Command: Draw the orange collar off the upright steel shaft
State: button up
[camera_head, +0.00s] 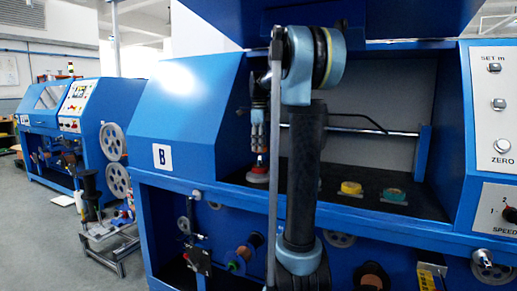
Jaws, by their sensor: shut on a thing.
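My gripper (260,150) points down inside the bay of the blue machine, left of the tall dark arm link. It is shut, and its fingertips are close around something small on top of a round red and pale piece (259,174). The orange collar cannot be told apart clearly at this size; it appears to be hidden between the fingers. The upright steel shaft is also mostly hidden by the fingers. I cannot tell how high the collar sits on it.
A yellow disc (351,188) and a teal disc (394,195) sit on the dark bay floor to the right. A horizontal bar (375,132) crosses the bay behind. The blue hood (200,110) stands close on the left, and a control panel (497,130) on the right.

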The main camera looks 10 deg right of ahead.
jog(key=shift+r, duration=0.2)
jog(key=shift+r, duration=1.8)
